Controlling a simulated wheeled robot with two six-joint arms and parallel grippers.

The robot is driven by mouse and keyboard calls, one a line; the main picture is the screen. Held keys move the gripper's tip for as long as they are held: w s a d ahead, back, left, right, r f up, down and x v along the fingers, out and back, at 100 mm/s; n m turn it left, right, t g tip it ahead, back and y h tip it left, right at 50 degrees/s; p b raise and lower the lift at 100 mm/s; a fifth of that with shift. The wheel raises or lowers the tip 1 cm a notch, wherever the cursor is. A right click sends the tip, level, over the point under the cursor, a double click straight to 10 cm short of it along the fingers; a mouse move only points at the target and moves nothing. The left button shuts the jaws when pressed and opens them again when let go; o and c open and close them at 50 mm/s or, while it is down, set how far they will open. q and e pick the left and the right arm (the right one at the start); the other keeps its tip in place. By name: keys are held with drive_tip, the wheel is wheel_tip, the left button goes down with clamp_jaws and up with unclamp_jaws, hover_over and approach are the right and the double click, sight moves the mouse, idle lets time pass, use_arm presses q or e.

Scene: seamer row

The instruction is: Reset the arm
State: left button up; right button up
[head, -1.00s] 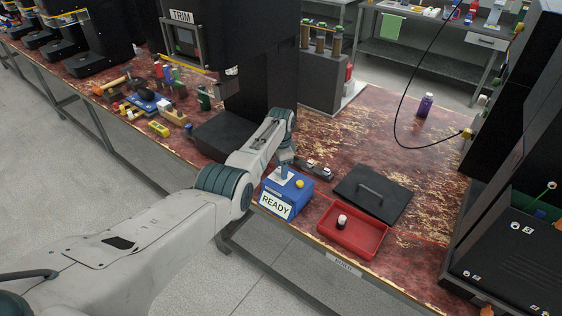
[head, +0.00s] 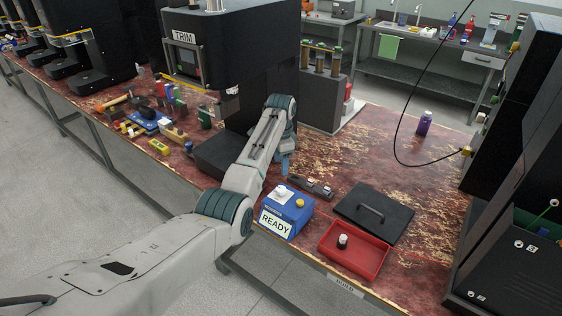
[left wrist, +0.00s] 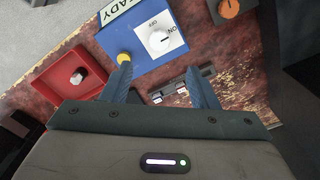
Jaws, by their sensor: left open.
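A blue box (head: 286,213) stands near the bench's front edge, its front panel reading READY. On its top are a white knob (head: 282,193) and a yellow button (head: 299,203). In the left wrist view the knob (left wrist: 160,40) sits beside ON and OFF marks; I cannot surely tell its setting. The yellow button (left wrist: 124,58) shows near one fingertip in that picture. My left gripper (left wrist: 160,66) is open with nothing between its fingers. In the head view it (head: 284,168) is behind the box, above the bench, clear of the knob and partly hidden by my arm.
A dark strip with small light parts (head: 312,187) lies behind the box. A red tray (head: 355,262) holding a small black-and-white piece (head: 342,241) and a black plate with a handle (head: 400,212) lie to the right. The TRIM machine (head: 230,50) rises behind my arm.

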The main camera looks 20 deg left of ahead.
use_arm(q)
drive_tip(key=s+a+f+n+t, duration=0.1)
drive_tip(key=s+a+f+n, duration=0.2)
drive_tip(key=s+f, duration=0.7)
drive_tip(key=s+a+f+n+t, duration=0.1)
drive_tip(key=s+a+f+n, duration=0.15)
drive_tip(key=s+f, duration=0.7)
drive_tip(key=s+r+n+t, duration=0.15)
drive_tip(key=s+r, duration=0.35)
drive_tip(key=s, duration=1.1)
drive_tip(key=s+r+n, duration=0.3)
drive_tip(key=s+r, duration=0.2)
drive_tip(key=s, duration=1.2)
wheel_tip(320, 180, down, 31)
drive_tip(key=a+g+y, duration=0.1)
drive_tip(key=a, duration=0.2)
drive_tip(key=s+f+g, duration=0.1)
drive_tip(key=s+f, duration=1.7)
drive_tip(key=f, duration=0.1)
drive_tip(key=shift+a+f+n, duration=0.15)
drive_tip(key=shift+a+n, duration=0.15)
drive_tip(key=shift+a, duration=0.15)
